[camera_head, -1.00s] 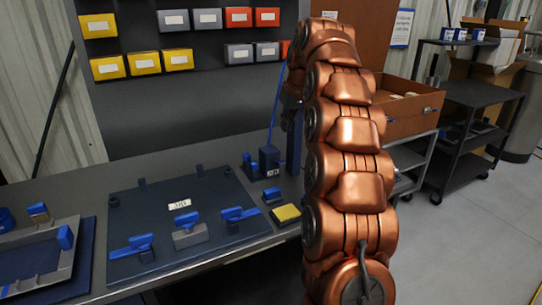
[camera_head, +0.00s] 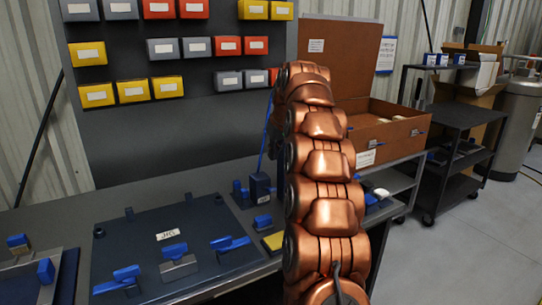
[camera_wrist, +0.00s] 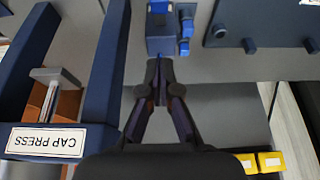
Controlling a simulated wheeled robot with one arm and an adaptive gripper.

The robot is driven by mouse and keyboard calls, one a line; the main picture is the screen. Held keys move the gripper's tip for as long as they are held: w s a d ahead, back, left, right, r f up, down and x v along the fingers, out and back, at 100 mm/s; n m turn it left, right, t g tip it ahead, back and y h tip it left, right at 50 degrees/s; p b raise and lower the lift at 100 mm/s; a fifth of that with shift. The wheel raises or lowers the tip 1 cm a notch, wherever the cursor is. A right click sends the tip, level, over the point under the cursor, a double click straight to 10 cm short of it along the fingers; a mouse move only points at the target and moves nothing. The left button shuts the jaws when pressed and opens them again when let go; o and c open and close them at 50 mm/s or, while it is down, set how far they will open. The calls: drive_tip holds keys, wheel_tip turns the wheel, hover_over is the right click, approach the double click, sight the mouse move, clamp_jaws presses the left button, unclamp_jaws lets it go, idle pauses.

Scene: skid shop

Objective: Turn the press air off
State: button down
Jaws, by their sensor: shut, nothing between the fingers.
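In the wrist view, a blue block (camera_wrist: 160,38) with small blue knobs or levers on its right side stands on the grey bench, just beyond my fingertips. The dark blue cap press frame (camera_wrist: 105,70) stands at the left, its white label reading CAP PRESS upside down. My gripper (camera_wrist: 158,92) is shut and empty, pointing toward the block; I see no clear contact. In the head view, a dark block (camera_head: 259,187) with blue fittings stands on the bench left of my arm. I cannot tell which part is the air control. My arm hides my gripper and most of the press there.
A dark jig plate (camera_head: 130,245) with blue clamps lies on the bench. Yellow, red and grey bins (camera_head: 133,90) hang on the back panel. A brown open case (camera_head: 385,125) and a black cart (camera_head: 455,155) stand at the right. The floor at the right is clear.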

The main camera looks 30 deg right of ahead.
hover_over(272, 188)
drive_tip(key=w, duration=0.2)
wheel_tip(272, 188, down, 7)
drive_tip(key=shift+s+f, duration=0.1)
drive_tip(key=shift+f, duration=0.05)
drive_tip(key=shift+s+f+p, duration=0.3)
drive_tip(key=shift+s+f, duration=0.05)
drive_tip(key=shift+f, duration=0.1)
drive_tip(key=shift+s+f, duration=0.2)
drive_tip(key=shift+f, duration=0.4)
drive_tip(key=shift+s+f, duration=0.2)
drive_tip(key=shift+f, duration=0.4)
